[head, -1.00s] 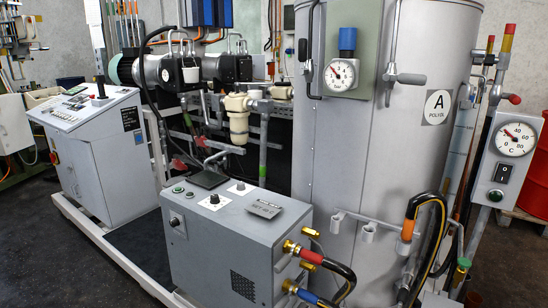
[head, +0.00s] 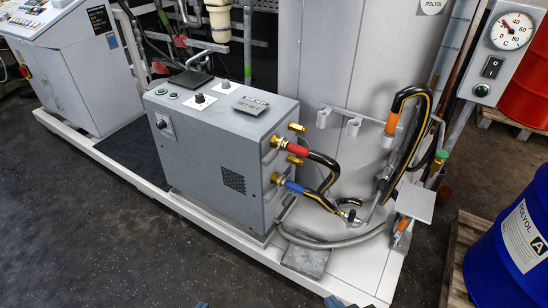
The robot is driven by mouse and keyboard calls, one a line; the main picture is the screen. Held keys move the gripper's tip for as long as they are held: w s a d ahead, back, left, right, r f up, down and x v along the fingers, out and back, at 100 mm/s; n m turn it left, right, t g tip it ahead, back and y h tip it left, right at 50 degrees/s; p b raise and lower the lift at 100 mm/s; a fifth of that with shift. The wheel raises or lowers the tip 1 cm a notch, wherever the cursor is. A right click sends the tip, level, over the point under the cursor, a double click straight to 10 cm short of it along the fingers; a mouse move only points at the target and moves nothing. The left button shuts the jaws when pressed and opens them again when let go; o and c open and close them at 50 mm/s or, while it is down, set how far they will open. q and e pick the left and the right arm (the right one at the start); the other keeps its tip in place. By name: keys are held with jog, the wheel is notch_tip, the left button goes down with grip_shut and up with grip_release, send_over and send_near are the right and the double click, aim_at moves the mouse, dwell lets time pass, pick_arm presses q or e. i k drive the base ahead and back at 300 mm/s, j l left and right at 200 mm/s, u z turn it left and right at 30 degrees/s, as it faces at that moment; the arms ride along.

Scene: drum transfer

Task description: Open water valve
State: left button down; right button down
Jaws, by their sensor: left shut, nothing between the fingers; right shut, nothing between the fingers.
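The grey temperature unit (head: 225,150) has several brass fittings on its right side. A red-collared black hose (head: 293,149) and a blue-collared hose (head: 292,186) run from it. Short brass fittings (head: 296,128) stick out beside the red collar. Low by the tank, a small brass and dark fitting (head: 349,214) sits at the hose ends. No part is labelled as the water valve, and I cannot tell how any valve is set. Only tips of my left gripper (head: 201,304) and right gripper (head: 333,302) show at the bottom edge, shut, empty and away from the fittings.
The white platform (head: 130,175) carries the unit and the grey tank (head: 345,75). A bracket (head: 352,125) holds an orange-collared hose (head: 392,120). A blue polyol drum (head: 515,240) stands on a wooden pallet (head: 462,245) at right. The dark floor (head: 90,240) in front is clear.

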aim_at(350, 218)
jog(key=i+j+z, duration=0.1)
jog(key=i, duration=0.55)
jog(key=i+j, duration=0.15)
jog(key=i, duration=0.45)
jog(key=z, duration=0.05)
